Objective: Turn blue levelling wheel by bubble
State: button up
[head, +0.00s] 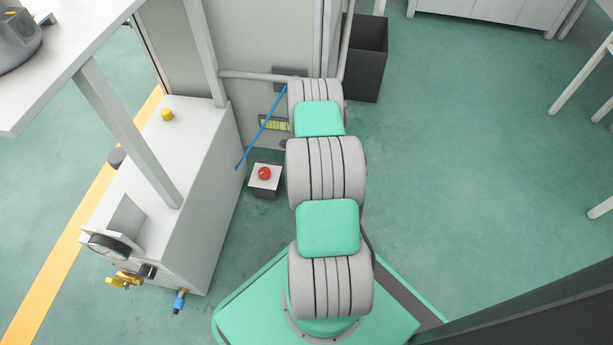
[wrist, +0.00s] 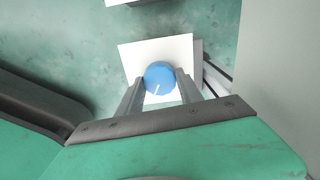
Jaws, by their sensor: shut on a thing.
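The blue levelling wheel (wrist: 159,74) shows in the wrist view as a round knob with a white line pointing towards the lower edge. It sits over a white square plate (wrist: 134,54). My gripper (wrist: 159,79) has one finger on either side of the wheel and is shut on it. A level with a yellow-green vial (head: 275,125) shows in the head view, just left of my arm. The bubble is too small to read there. In the head view my arm hides the wheel and gripper.
A red button (head: 264,173) on a small box stands left of my arm. A white cabinet (head: 195,240) with a gauge (head: 109,246) and valves is further left. A thin blue rod (head: 262,127) slants beside the level.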

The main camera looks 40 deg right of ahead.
dwell(0.4)
jog(key=o, duration=1.4)
notch_tip(320, 180, up, 8)
jog(key=p, duration=0.3)
jog(key=shift+f, duration=0.1)
